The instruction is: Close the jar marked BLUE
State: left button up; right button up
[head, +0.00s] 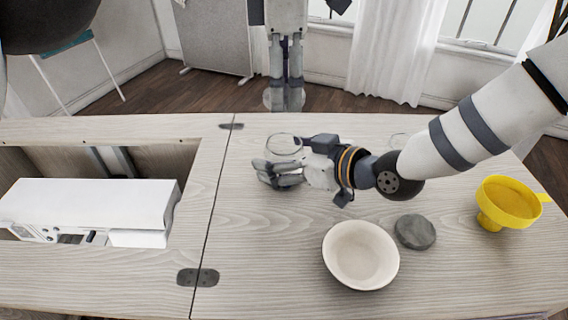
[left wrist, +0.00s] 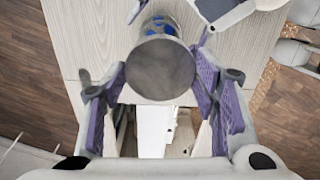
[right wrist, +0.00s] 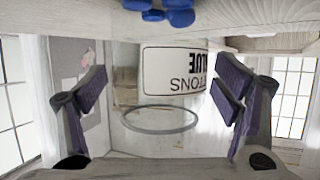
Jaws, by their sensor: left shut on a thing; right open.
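The clear glass jar (head: 283,143) stands open on the wooden top, partly hidden by my right gripper. In the right wrist view its label (right wrist: 176,70) appears upside down, with part of BLUE readable, and blue buttons (right wrist: 160,14) show at its base. My right gripper (head: 268,178) is open in front of the jar; contact is unclear. My left gripper (head: 285,98) points down, shut on a round grey lid (left wrist: 160,68). In the left wrist view the jar (left wrist: 158,24) shows beyond the lid, which is apart from its rim.
A cream bowl (head: 361,255), a grey disc (head: 415,232) and a yellow funnel (head: 507,204) stand at the right. A white sewing machine (head: 90,207) lies in the left recess. The front middle is clear.

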jog(key=c, duration=1.8)
pick_arm(q)
jog(key=shift+f, duration=2.55)
jog(key=shift+f, duration=0.85)
jog(key=shift+f, duration=0.55)
